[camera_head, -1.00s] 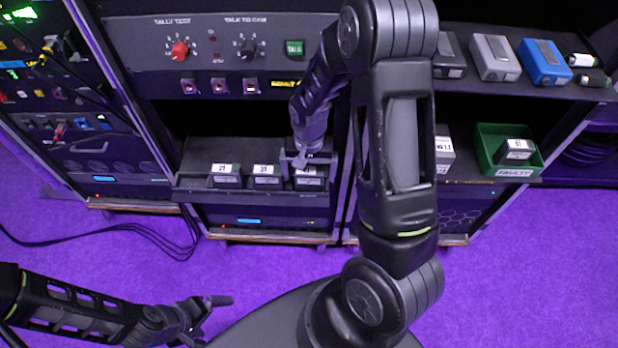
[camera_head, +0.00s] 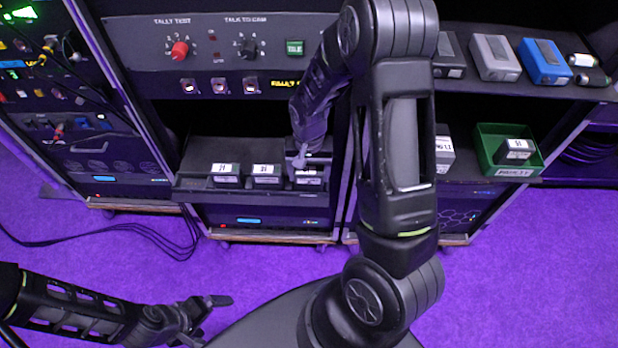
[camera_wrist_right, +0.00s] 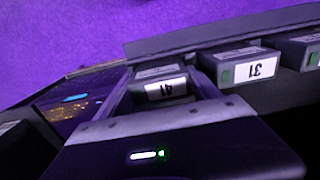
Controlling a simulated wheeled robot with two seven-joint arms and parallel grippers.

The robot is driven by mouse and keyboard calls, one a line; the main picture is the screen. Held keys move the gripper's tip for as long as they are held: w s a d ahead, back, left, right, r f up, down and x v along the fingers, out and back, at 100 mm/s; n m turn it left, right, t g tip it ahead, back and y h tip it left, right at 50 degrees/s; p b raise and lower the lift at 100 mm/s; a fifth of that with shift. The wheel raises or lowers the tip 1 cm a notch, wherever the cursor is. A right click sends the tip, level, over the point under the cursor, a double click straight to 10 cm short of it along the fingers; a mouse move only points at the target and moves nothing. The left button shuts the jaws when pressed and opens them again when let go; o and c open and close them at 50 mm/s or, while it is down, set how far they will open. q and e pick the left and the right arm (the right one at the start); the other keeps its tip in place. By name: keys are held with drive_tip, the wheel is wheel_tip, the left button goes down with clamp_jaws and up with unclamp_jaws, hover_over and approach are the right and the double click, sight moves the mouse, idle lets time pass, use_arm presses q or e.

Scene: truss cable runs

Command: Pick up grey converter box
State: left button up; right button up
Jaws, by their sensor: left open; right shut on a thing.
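A grey converter box (camera_head: 496,58) lies on the upper right shelf, between a dark box (camera_head: 450,56) and a blue box (camera_head: 544,62). My right gripper (camera_head: 306,165) is away from it, down at the black tray at centre. In the right wrist view its fingers (camera_wrist_right: 163,88) are shut on the sides of a dark box labelled 41 (camera_wrist_right: 160,74). That box (camera_head: 309,176) is at the right end of the tray row. My left gripper (camera_head: 210,318) is open and empty, low at the left over the purple floor.
Other labelled dark boxes (camera_head: 225,173) stand in the black tray (camera_head: 250,192). A green bin (camera_head: 490,160) marked faulty holds one box. A light grey box (camera_head: 444,155) on the lower shelf is partly hidden by my right arm. Small cylinders (camera_head: 583,60) lie right of the blue box.

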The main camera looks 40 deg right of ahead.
drive_tip(key=c, duration=0.5)
drive_tip(key=shift+r, duration=0.1)
wheel_tip(320, 180, up, 10)
drive_tip(key=shift+f, duration=0.1)
idle(0.8)
